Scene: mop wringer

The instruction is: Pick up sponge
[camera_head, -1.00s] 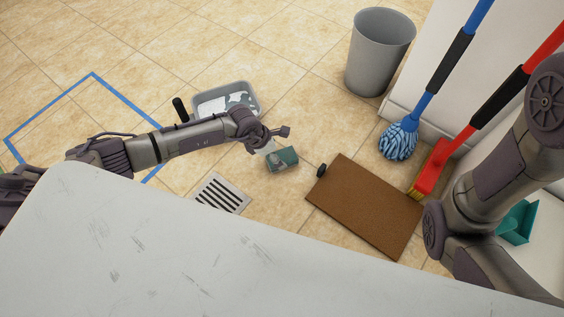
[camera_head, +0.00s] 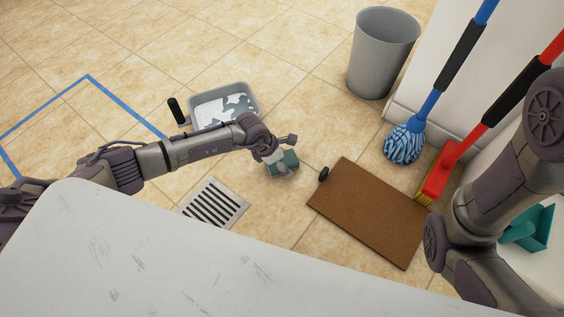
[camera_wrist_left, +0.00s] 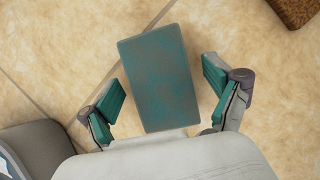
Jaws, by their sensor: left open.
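The sponge, a worn teal and grey-brown block (camera_wrist_left: 160,75), lies on the tiled floor and fills the middle of the left wrist view. In the head view it (camera_head: 289,157) is partly hidden by my left gripper (camera_head: 279,167). My left gripper (camera_wrist_left: 163,95) is open, with one teal-padded finger on each side of the sponge. Gaps show between the fingers and the sponge's sides, and its near end meets the gripper body in the picture. Its height above the floor is hard to tell. My right arm shows at the right, but its gripper is out of view.
A grey tub (camera_head: 252,92) with foamy water stands behind my left arm. A floor drain (camera_head: 214,204) lies in front, and a brown mat (camera_head: 370,213) to the right. A grey bin (camera_head: 382,55), blue mop (camera_head: 404,145) and red broom (camera_head: 440,172) stand farther right. A white surface (camera_head: 180,260) fills the foreground.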

